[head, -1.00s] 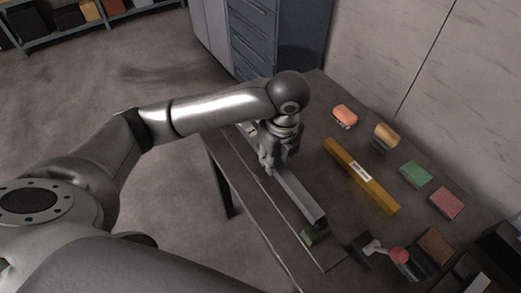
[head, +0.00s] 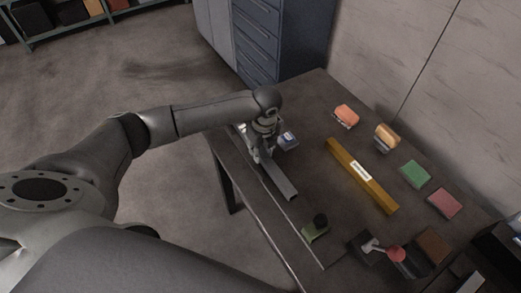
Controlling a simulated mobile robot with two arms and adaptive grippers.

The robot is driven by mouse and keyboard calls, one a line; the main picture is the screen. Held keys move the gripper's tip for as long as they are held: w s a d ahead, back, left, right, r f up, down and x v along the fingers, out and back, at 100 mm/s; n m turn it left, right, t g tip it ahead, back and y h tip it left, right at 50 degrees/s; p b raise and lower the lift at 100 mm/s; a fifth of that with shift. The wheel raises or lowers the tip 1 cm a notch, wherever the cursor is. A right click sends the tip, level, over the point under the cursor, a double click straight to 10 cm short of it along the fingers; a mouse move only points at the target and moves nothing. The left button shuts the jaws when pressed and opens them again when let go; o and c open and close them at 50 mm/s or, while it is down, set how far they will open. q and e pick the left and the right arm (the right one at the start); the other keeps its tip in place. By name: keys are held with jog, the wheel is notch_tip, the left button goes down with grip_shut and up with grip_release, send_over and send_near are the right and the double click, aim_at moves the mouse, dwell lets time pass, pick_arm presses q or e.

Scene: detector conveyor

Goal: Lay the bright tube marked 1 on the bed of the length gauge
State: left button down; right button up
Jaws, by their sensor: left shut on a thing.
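My left gripper (head: 259,158) is shut on a long, straight grey piece (head: 281,183), which looks like the bright tube. The piece slants down to the right over the near side of the table, and its upper-left part is hidden by the gripper. No number can be read on it. I cannot tell whether it touches what lies below. A yellow bar (head: 375,186) with a white label lies to the right; the label is too small to read. I cannot clearly make out the length gauge's bed. My right gripper is not in view.
A green block with a dark round top (head: 314,229) stands near the table's front edge. Behind the gripper is a small blue-and-white item (head: 288,140). Orange, tan, green and pink blocks line the right side. A red-knobbed lever (head: 396,254) stands at lower right.

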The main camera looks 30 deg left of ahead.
aim_at(263, 154)
pick_arm(q)
jog(key=shift+f, duration=0.4)
jog(key=shift+f, duration=0.1)
jog(key=c, duration=1.2)
grip_release()
jog(key=shift+o, duration=0.2)
notch_tip(263, 154, up, 12)
jog(key=d+b, duration=0.1)
jog(key=shift+s+d, duration=0.15)
jog(key=shift+s, duration=0.25)
